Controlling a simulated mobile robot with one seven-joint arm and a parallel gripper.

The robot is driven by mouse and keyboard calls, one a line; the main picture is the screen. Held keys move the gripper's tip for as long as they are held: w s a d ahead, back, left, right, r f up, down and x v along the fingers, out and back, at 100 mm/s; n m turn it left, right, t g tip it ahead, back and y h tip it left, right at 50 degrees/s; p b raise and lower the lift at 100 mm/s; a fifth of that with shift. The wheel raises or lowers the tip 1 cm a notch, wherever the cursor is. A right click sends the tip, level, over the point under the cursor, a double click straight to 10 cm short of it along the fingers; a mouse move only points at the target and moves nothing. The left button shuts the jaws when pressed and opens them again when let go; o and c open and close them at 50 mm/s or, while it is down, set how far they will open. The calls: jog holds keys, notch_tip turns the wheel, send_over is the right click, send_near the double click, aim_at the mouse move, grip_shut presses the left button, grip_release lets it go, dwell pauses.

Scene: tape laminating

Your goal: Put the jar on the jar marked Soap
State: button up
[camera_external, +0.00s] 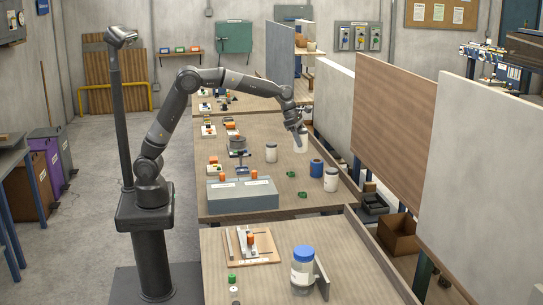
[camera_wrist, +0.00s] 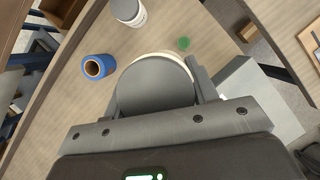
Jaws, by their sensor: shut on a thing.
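My gripper (camera_external: 297,128) is shut on a pale jar (camera_external: 301,144) and holds it upright or nearly so above the middle table. In the wrist view the held jar's grey lid (camera_wrist: 155,88) fills the space between the fingers. A white jar with a grey lid (camera_external: 331,180) stands on the table at right, in front of the held jar; a similar jar shows in the wrist view (camera_wrist: 128,10). Another white jar (camera_external: 271,153) stands left of the held one. The labels are too small to read, so I cannot tell which is marked Soap.
A blue tape roll (camera_external: 316,168) stands between the held jar and the right-hand jar. Small green pieces (camera_external: 291,174) lie nearby. A grey box (camera_external: 242,196) sits at the table's front. A blue-lidded jar (camera_external: 303,266) stands on the nearer table.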

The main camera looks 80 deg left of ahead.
jog(key=w+d+r+m, duration=0.25)
jog(key=w+d, duration=0.45)
jog(key=d, duration=0.5)
send_over(332, 170)
notch_tip(332, 170, down, 7)
jog(key=shift+g+h, duration=0.3)
jog(key=shift+f, duration=2.15)
jog(key=shift+f, duration=0.15)
jog(key=o, duration=1.1)
